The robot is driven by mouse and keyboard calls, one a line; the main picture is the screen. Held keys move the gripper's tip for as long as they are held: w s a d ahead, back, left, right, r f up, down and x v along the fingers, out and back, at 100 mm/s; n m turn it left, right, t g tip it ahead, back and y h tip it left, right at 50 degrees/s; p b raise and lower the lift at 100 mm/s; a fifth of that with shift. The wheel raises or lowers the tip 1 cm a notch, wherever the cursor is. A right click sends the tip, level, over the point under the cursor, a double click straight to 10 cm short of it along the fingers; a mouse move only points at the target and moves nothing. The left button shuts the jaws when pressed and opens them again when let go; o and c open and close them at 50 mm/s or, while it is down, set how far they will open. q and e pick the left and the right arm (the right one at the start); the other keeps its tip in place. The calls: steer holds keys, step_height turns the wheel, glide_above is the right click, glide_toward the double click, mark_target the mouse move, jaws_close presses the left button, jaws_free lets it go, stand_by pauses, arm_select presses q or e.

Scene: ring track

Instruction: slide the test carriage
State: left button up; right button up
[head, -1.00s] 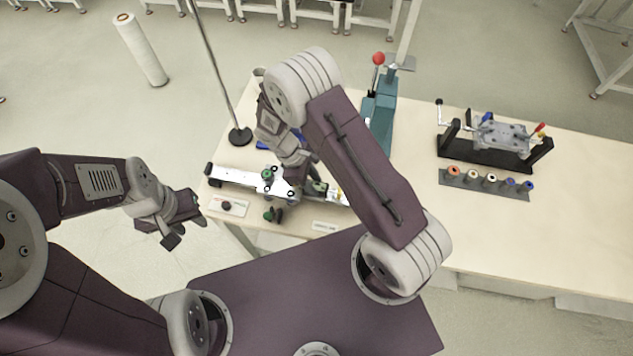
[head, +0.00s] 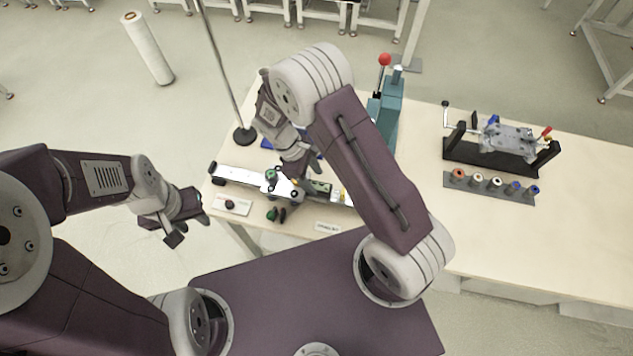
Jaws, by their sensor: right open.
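The test carriage (head: 282,189), a pale plate with a green knob (head: 271,174) on it, sits on the long rail (head: 236,176) near the left front of the bench. The rail's right part is partly hidden by my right arm. My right gripper (head: 298,169) is open just behind and right of the carriage. Its fingers are small and partly hidden, and I cannot tell whether they touch anything. My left gripper (head: 189,229) is off the bench's left front edge, away from the rail, with its fingers apart and nothing between them.
A teal press (head: 389,105) with a red knob stands behind my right arm. A black fixture (head: 500,150) and a strip of coloured plugs (head: 488,186) sit to the right. A dark pole base (head: 245,136) stands behind the rail.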

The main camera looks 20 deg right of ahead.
steer(key=v, duration=0.6)
steer(key=shift+r, duration=0.25)
steer(key=d+r+m+y, duration=0.1)
steer(key=d+r+m, duration=0.2)
steer(key=d+r, duration=0.35)
steer(key=s+f+m+t+y, duration=0.1)
steer(key=s+m+t+y, duration=0.2)
steer(key=s+m, duration=0.6)
steer(key=shift+s+d+f+t, duration=0.15)
steer(key=shift+s+f+t, duration=0.15)
steer(key=shift+s, duration=0.05)
